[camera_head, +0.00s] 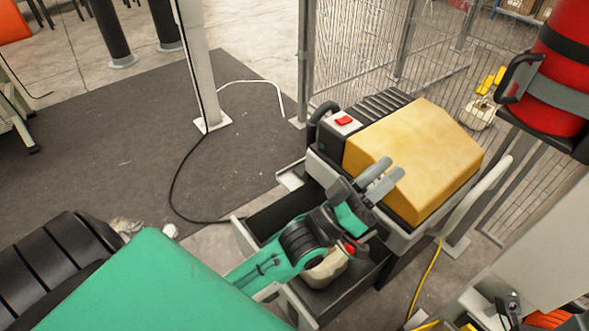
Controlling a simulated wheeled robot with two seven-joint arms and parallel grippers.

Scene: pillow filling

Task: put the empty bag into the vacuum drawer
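A yellow-topped vacuum machine (425,150) with a black body and a red button stands right of centre. Its black drawer (355,288) is pulled out towards the lower left. My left gripper (381,179) is above the drawer, beside the machine's yellow cover. Its two grey fingers are apart with a narrow gap, and I see nothing between them.
A wire fence (400,50) runs behind the machine. A red cylinder (562,85) stands at the upper right. A pale post (197,65) stands at the back, and a black cable (173,185) runs over the dark mat (110,150), which is mostly clear.

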